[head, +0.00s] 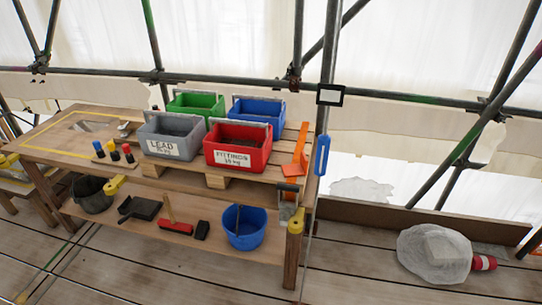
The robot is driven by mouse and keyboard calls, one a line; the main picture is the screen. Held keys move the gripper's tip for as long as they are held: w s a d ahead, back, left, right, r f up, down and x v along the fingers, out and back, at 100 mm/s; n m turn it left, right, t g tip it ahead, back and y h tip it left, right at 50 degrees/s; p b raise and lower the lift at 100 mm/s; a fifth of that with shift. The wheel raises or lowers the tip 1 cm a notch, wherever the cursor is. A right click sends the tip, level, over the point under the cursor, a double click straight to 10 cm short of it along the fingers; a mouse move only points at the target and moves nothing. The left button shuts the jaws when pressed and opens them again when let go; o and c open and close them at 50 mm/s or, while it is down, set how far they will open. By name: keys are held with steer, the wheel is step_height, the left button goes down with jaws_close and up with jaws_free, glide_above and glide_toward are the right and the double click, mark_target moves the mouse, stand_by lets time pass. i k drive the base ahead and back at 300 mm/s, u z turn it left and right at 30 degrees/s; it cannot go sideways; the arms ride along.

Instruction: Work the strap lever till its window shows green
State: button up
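An orange strap-like piece (298,152) lies at the right end of the bench, beside the red crate. Below it, at the bench's right edge, is a grey handled piece (288,194). I cannot tell for sure which of these is the strap lever. No window colour can be made out at this size. My gripper is not in view.
The wooden bench (62,153) carries a red crate (237,157), a grey crate (163,152), and green and blue crates behind. A blue bucket (244,243) and brushes stand on its lower shelf. A scaffold pole (327,70) rises beside the bench. Bare planks (200,285) lie in front.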

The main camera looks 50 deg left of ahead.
mark_target(280, 185)
steer(key=u, duration=1.5)
